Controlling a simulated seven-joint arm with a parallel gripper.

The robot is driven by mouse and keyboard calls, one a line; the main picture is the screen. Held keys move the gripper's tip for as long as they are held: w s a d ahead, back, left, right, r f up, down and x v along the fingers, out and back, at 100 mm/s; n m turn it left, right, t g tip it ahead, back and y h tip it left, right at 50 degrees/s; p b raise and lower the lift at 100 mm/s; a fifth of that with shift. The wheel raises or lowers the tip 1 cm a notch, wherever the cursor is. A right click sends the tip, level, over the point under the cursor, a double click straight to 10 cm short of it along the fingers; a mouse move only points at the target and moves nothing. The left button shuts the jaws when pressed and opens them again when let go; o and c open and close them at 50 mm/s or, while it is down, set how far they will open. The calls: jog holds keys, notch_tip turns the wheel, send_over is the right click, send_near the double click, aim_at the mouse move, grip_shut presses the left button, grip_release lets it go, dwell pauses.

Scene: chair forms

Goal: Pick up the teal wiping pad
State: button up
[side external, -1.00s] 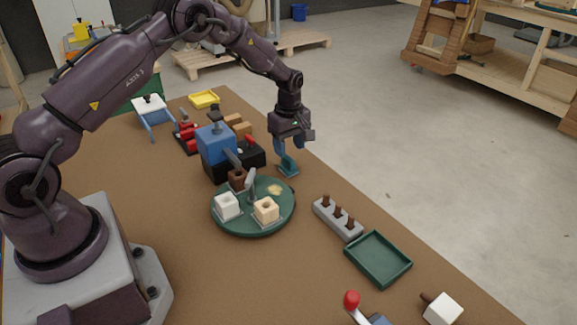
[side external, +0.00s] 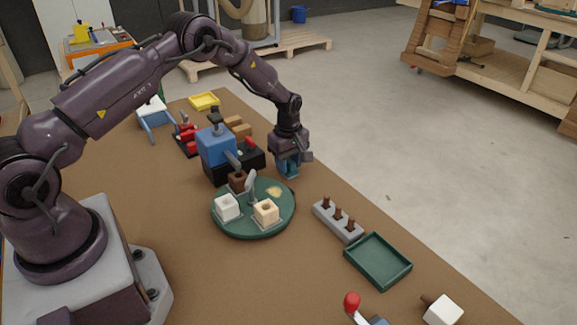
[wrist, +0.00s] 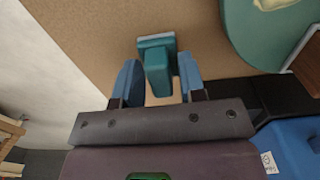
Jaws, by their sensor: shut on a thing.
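The teal wiping pad (wrist: 157,62) stands on the brown table between the two blue fingers of my gripper (wrist: 160,82) in the wrist view. It has a block-like grip and a flat, paler base strip. My gripper (side external: 289,168) is shut on the pad's grip in the side view, low over the table's far right edge. Most of the pad (side external: 289,173) is hidden behind the fingers there. I cannot tell whether its base still touches the table.
A green round turntable (side external: 250,229) with white, cream and brown blocks lies just in front of my gripper. A blue machine (side external: 216,147) on a black base stands to its left. A grey peg rack (side external: 338,220) and a green tray (side external: 378,260) lie toward the front right.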

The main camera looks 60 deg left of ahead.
jog(key=r, duration=0.4)
jog(key=shift+s, duration=0.25)
jog(key=s+d+r, duration=0.3)
jog(key=s+r, duration=0.6)
jog(key=s, duration=0.4)
jog(key=shift+d, duration=0.35)
jog(key=shift+o, duration=0.5)
